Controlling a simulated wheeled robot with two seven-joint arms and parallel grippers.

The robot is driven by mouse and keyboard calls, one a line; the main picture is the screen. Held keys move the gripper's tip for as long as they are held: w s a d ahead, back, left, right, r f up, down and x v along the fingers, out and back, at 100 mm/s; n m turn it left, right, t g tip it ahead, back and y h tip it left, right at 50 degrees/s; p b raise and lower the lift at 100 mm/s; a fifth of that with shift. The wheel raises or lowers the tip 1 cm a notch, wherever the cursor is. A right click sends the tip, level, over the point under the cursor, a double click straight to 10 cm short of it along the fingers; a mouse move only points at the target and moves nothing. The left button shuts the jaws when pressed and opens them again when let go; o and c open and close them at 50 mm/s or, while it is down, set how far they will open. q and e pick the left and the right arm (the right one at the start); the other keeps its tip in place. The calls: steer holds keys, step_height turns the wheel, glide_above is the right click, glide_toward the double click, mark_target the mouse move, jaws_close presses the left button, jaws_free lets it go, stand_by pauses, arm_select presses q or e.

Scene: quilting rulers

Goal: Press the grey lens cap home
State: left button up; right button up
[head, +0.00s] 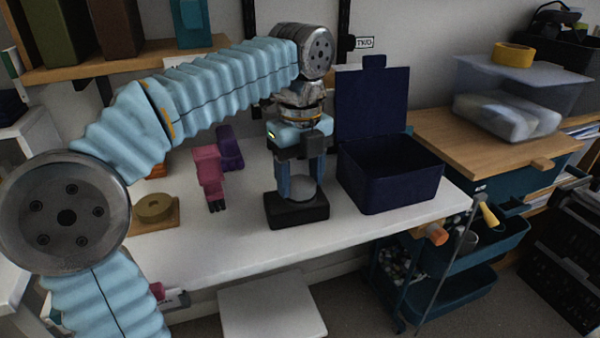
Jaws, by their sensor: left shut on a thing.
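My left gripper (301,191) points straight down over the white table and is shut on the grey lens cap (303,187). The cap is a round grey piece between the two blue fingers. Directly below is a black block (297,213) on the table. The cap is at the block's top, but I cannot tell whether it is seated or just above it. The fingers hide the cap's sides. My right gripper is not in view.
A navy box (392,190) with its lid raised stands close right of the gripper. A pink object (209,172) and a purple one (230,148) are to the left, beside a tan disc (153,207) on a wooden board. The white table's (240,253) front strip is clear.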

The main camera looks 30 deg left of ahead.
arm_select(q)
steer(key=shift+f, duration=0.15)
steer(key=o, duration=1)
steer(key=shift+c, duration=0.2)
step_height(320, 180, up, 14)
steer(key=p, duration=0.4)
steer(key=shift+f, duration=0.1)
